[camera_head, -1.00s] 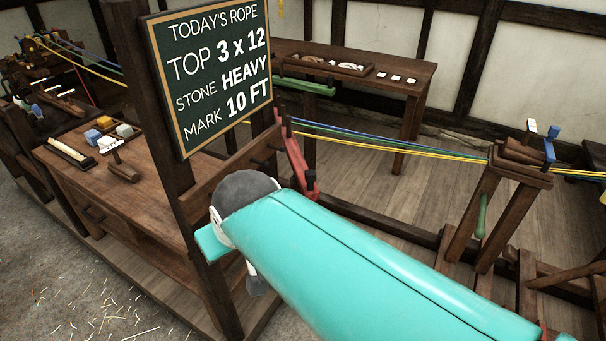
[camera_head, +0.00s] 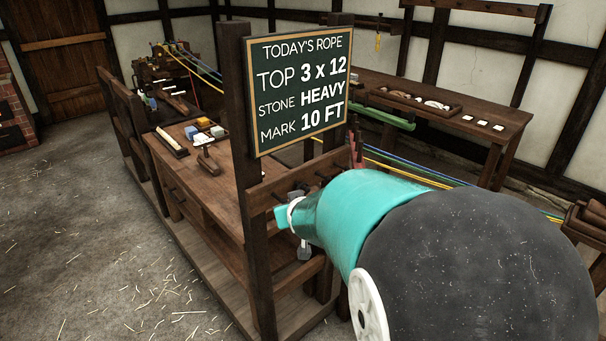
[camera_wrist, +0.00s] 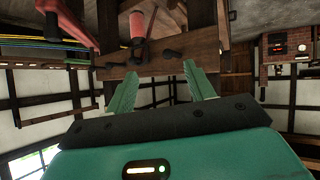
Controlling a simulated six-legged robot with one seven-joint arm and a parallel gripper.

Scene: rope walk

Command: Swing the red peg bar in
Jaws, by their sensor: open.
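The red peg bar (camera_head: 356,144) shows in the head view as a narrow strip by the right post of the chalkboard frame; my arm hides its lower part. In the wrist view a red bar (camera_wrist: 70,22) slants across the upper left, and a red handle-like piece (camera_wrist: 138,26) stands by the wooden rail; I cannot tell how the two join. My gripper (camera_wrist: 161,70) is open and empty, its two green fingers spread just short of the rail and touching nothing that I can see.
A chalkboard (camera_head: 301,88) hangs between two posts above a rail with dark pegs (camera_head: 300,184). A workbench (camera_head: 190,165) with small blocks stands to the left. Ropes (camera_head: 410,170) run rightward past a back table (camera_head: 450,112). The floor at left is open, with straw bits.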

